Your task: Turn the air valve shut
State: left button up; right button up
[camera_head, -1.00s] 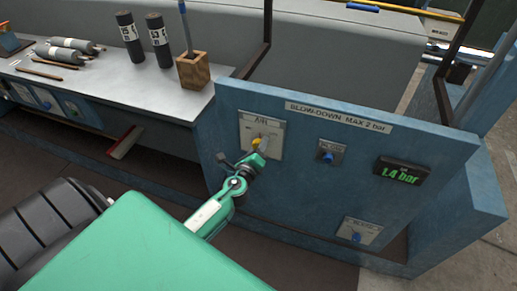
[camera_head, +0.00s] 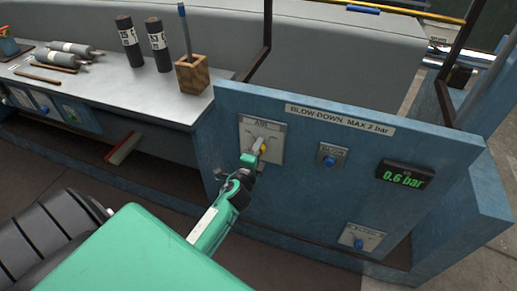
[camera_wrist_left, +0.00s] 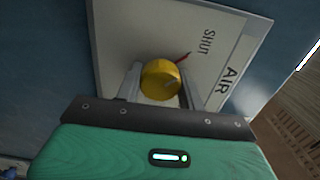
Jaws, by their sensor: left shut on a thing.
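The air valve's yellow knob (camera_head: 261,146) sits on a pale plate marked AIR (camera_head: 272,131) on the blue panel. My left gripper (camera_head: 255,153) is at the valve. In the left wrist view, the yellow knob (camera_wrist_left: 161,79) lies between the two fingers of my left gripper (camera_wrist_left: 163,85), which is shut on it. A red pointer mark (camera_wrist_left: 183,57) shows beside the knob, close to the word SHUT. The display (camera_head: 405,175) reads 0.6 bar. My right gripper is not in view.
A blue button (camera_head: 330,161) is right of the valve, and another control (camera_head: 360,240) is lower on the panel. The bench (camera_head: 100,85) at left holds dark cylinders (camera_head: 130,42) and a wooden pen holder (camera_head: 191,75).

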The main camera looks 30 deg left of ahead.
pick_arm(q)
jog(key=shift+w+d+r, duration=0.1)
jog(key=shift+r, duration=0.1)
dwell(0.3)
jog(key=o, duration=1)
jog(key=shift+d, duration=0.1)
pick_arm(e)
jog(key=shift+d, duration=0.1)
pick_arm(q)
jog(key=shift+f, duration=0.1)
jog(key=b+v, duration=0.1)
jog(key=v, duration=1.2)
jog(key=shift+s+b, duration=0.4)
jog(key=shift+s, duration=0.05)
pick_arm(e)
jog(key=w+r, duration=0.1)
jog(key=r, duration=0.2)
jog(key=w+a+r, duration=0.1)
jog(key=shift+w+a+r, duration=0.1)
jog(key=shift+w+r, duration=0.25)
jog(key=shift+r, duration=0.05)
